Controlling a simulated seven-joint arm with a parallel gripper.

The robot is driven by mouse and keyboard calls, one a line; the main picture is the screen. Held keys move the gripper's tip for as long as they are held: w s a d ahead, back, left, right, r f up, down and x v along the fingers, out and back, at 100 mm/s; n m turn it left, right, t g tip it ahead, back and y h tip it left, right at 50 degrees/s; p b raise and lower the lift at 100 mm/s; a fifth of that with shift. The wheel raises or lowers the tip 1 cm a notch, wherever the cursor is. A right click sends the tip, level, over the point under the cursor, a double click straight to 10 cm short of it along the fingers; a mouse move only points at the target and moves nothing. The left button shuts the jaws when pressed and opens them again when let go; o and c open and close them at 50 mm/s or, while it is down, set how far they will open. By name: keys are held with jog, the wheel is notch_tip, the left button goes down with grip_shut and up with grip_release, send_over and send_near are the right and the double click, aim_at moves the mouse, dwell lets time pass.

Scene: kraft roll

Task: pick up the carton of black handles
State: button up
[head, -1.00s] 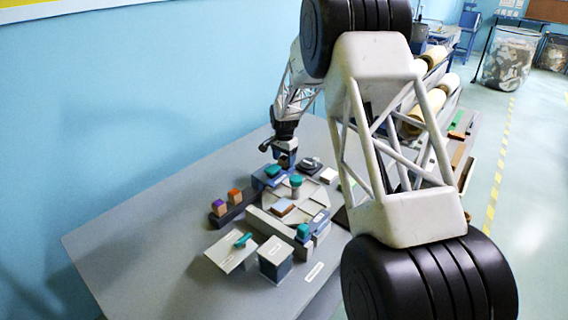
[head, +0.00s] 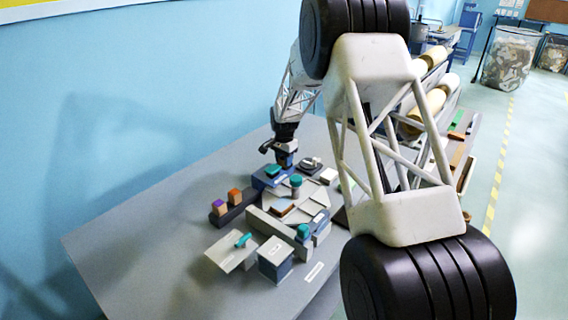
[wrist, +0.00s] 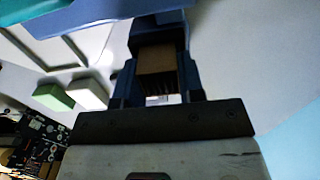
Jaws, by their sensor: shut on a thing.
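The carton of black handles (wrist: 157,60) shows in the wrist view as a small brown box with a row of dark handles along its near side. It sits between the two blue fingers of my gripper (wrist: 157,82), which are shut on it. In the head view my gripper (head: 285,162) is at the far side of the grey table, close behind a blue block with a teal knob (head: 272,170). The carton is too small and covered there to make out. I cannot tell whether it is clear of the table.
A pale tray-like fixture (head: 318,198) with teal-knobbed parts stands just in front. A white block (wrist: 88,92), a green block (wrist: 52,97) and a dark circuit board (wrist: 25,140) lie nearby. Grey boxes (head: 275,258) stand nearer. The table's left part is bare.

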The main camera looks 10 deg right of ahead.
jog(key=shift+c, duration=0.6)
jog(key=shift+r, duration=0.1)
jog(key=shift+r, duration=4.9)
jog(key=s+a+f, duration=0.3)
jog(key=s+a, duration=1)
jog(key=shift+s+a, duration=0.3)
jog(key=shift+a, duration=0.1)
jog(key=shift+f, duration=0.2)
jog(key=shift+f, duration=2.5)
jog(key=shift+f, duration=0.75)
